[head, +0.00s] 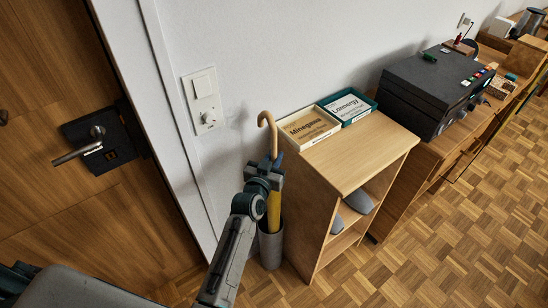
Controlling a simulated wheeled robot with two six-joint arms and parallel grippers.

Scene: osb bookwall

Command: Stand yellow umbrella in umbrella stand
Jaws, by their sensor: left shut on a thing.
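The yellow umbrella (274,212) is upright, with a tan crook handle (267,119) at its top. My left gripper (268,168) is shut on it below the handle, and my arm hides part of it. A grey cylindrical umbrella stand (271,249) is on the floor between the door frame and the shelf. The umbrella's lower part reaches down to the stand's mouth and appears to go inside; its tip is hidden. I cannot tell whether it touches the bottom. My right gripper is not in view.
A low wooden shelf (352,150) stands close right of the stand, with a cream box (309,127) and a teal box (347,106) on top. A wooden door (95,200) is at left. A dark grey machine (436,92) sits further right. Parquet floor (450,240) is clear at right.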

